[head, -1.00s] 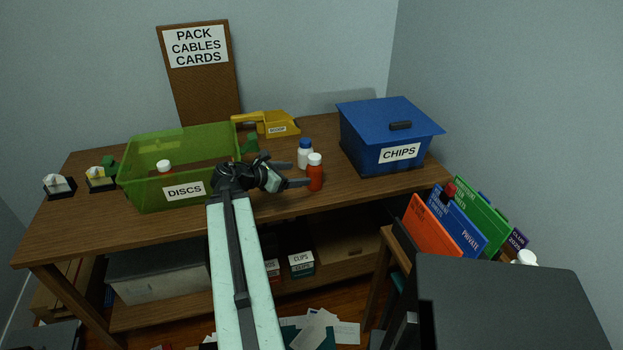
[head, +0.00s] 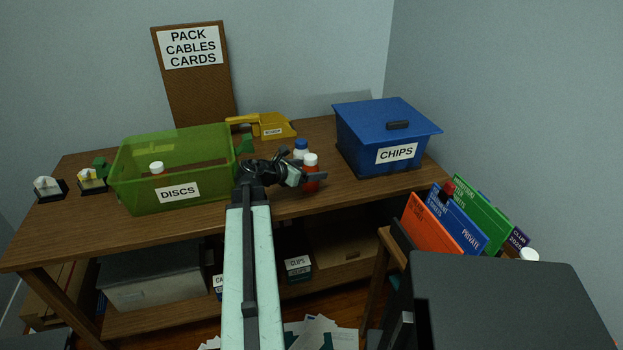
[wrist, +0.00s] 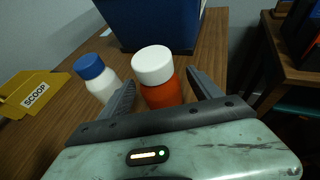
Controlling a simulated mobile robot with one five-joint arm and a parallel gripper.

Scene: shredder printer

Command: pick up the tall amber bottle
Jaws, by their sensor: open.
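The amber bottle, orange-red with a white cap (head: 310,160), stands upright on the wooden table. In the wrist view its orange body (wrist: 162,95) is between the two fingers of my gripper (wrist: 160,88), with its lower part hidden by the gripper. My gripper (head: 312,177) is open around it, one finger on each side. I cannot tell whether either finger touches it. A white bottle with a blue cap (head: 301,147) stands close behind it; in the wrist view this white bottle (wrist: 102,85) is just outside the left finger.
A green DISCS bin (head: 150,205) with a white-capped item is to the left. A blue CHIPS box (head: 365,155) stands to the right. A yellow scoop (head: 272,128) lies behind. Bare tabletop (head: 215,225) shows in front of the bin.

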